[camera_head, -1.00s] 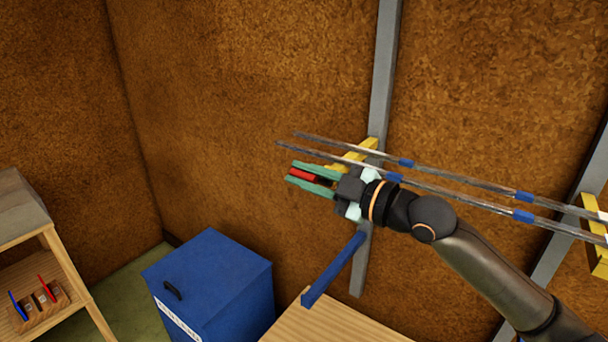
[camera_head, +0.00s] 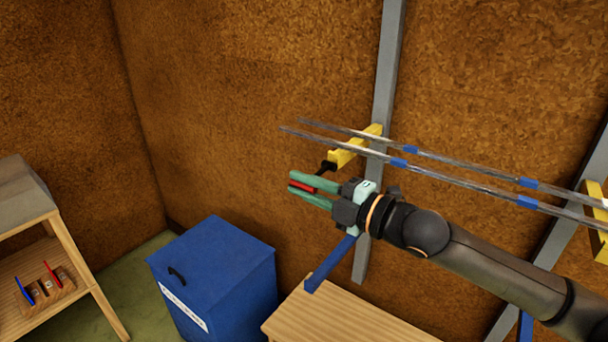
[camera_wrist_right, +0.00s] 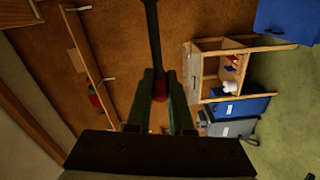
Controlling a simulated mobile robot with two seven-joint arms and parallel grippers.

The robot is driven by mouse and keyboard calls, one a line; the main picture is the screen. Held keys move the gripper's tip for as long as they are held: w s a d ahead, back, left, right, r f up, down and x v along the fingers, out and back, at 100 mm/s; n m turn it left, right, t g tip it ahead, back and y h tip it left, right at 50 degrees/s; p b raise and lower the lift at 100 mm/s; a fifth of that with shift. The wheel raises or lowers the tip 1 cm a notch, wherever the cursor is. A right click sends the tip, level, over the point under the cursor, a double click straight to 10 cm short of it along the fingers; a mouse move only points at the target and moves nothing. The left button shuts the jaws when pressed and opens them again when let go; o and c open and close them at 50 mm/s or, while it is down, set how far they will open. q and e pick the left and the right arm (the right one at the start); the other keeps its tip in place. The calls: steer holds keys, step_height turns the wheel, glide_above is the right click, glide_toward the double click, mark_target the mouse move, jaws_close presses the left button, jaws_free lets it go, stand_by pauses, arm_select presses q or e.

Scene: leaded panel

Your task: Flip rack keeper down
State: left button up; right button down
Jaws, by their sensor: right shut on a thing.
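The rack's yellow arm (camera_head: 350,150) juts from a grey wall upright. A short black keeper bar (camera_head: 326,167) hangs at its front end and slopes down toward my gripper. My right gripper (camera_head: 298,188), with green fingers, is shut on the keeper's red grip (camera_head: 302,186), below and in front of the yellow arm. In the right wrist view the black bar (camera_wrist_right: 153,40) runs away from the red grip (camera_wrist_right: 160,88), which sits between the fingers. My left gripper is in neither view.
Long metal strips (camera_head: 450,173) with blue bands lie across the yellow arms, just above my right wrist. A blue arm (camera_head: 330,264) sits lower on the upright. Below are a wooden bench (camera_head: 340,315), a blue bin (camera_head: 215,270) and a wooden shelf (camera_head: 50,235).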

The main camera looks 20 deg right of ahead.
steer(key=shift+f+n, duration=0.45)
steer(key=shift+n, duration=0.15)
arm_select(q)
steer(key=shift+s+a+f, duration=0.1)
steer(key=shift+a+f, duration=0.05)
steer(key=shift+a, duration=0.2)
arm_select(e)
steer(key=shift+f+n, duration=0.4)
steer(key=shift+n, duration=0.1)
steer(key=c, duration=0.8)
jaws_free()
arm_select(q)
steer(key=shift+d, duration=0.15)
arm_select(e)
steer(key=shift+d, duration=0.1)
